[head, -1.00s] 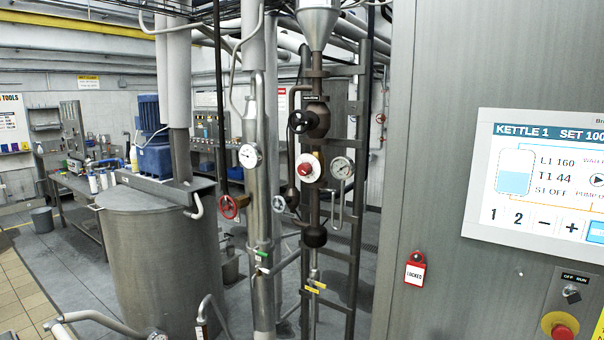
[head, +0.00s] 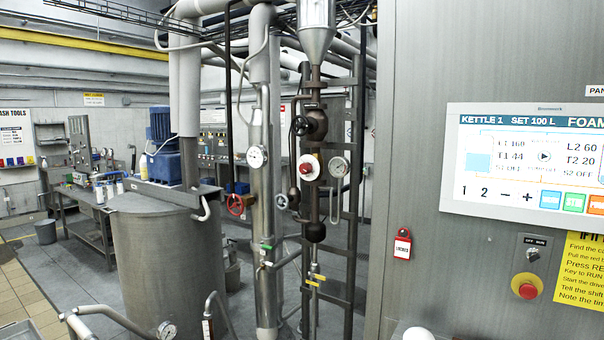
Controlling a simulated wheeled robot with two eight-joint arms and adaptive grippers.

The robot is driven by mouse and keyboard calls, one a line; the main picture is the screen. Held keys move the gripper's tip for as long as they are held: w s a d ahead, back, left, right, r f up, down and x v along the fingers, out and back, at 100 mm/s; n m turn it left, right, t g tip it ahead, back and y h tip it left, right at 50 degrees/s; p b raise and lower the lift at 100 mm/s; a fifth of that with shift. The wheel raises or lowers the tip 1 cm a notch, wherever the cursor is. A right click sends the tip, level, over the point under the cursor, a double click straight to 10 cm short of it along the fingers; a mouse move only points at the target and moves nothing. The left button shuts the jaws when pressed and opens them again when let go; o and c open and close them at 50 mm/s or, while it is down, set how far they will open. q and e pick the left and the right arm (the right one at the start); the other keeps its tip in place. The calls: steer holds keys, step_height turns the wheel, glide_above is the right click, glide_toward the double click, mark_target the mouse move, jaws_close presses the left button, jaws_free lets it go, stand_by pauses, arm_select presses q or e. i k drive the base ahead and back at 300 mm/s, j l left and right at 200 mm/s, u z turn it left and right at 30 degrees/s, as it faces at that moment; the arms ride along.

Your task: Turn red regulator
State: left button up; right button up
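A red knob on a round white plate (head: 309,168) sits on the dark vertical pipe in the middle of the head view. A red handwheel (head: 236,204) is lower and further left, beside the pale vertical pipe. The frames do not show for certain which of these is the red regulator. A pressure gauge (head: 339,167) is just right of the red knob, and another gauge (head: 256,157) is on the pale pipe.
A large steel tank (head: 165,265) stands at the left. A grey cabinet (head: 460,260) fills the right, with a screen (head: 530,165), a red stop button (head: 526,286) and a red lock tag (head: 402,244). A dark handwheel (head: 301,126) is above the red knob. Open floor shows at far left.

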mark_target(305, 168)
steer(key=i+j+z, duration=0.1)
steer(key=i+j, duration=1.15)
steer(key=j, duration=0.3)
steer(key=i+l+z, duration=0.05)
